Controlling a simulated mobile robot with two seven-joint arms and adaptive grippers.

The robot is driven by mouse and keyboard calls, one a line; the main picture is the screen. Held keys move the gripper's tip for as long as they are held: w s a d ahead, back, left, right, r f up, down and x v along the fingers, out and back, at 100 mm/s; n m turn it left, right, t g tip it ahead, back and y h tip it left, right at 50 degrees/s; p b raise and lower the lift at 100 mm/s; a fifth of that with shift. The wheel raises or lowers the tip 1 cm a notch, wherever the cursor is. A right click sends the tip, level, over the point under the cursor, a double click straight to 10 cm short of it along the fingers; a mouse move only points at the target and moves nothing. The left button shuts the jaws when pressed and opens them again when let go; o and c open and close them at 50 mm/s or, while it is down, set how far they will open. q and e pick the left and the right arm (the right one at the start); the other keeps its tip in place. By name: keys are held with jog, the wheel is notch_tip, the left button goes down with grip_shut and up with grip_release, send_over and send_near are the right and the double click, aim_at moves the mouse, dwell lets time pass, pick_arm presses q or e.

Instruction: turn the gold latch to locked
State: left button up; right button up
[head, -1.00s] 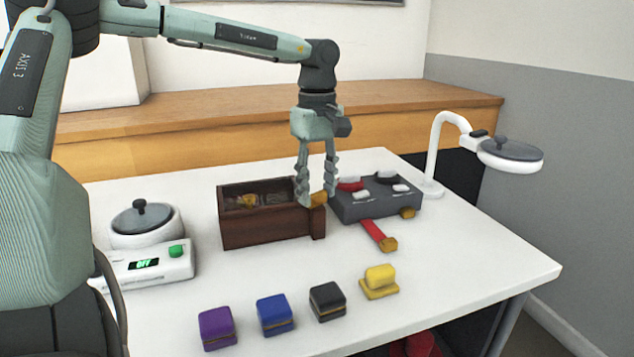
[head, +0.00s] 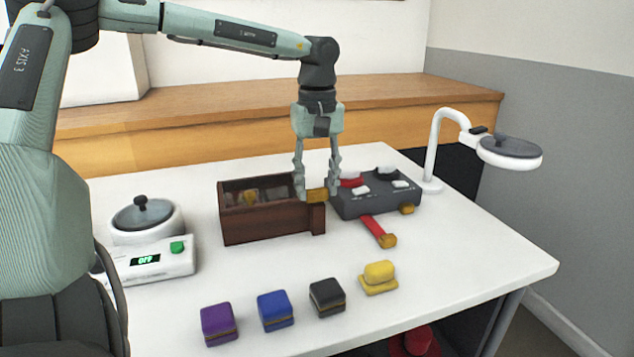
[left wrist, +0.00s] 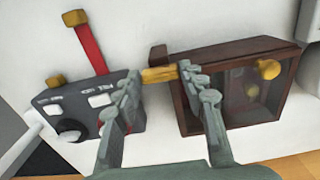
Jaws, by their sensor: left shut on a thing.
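The gold latch (head: 317,196) sits on the post at the right end of a dark brown wooden box (head: 265,230). My left gripper (head: 317,193) points down over it and is shut on it, one finger at each end. In the left wrist view the latch (left wrist: 159,75) lies crosswise between the two fingers, pointing from the box towards the grey panel. The fingers cover its ends. My right gripper is not in view.
A grey switch panel (head: 375,206) with a gold-tipped red lever (head: 373,228) stands close right of the gripper. A white scale (head: 155,263) with a lidded pot is at left. Coloured blocks line the front; a white curved stand (head: 436,150) is at back right.

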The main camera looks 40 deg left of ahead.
aim_at(317, 188)
pick_arm(q)
jog(key=o, duration=1.2)
jog(key=shift+c, duration=0.2)
notch_tip(317, 188, up, 12)
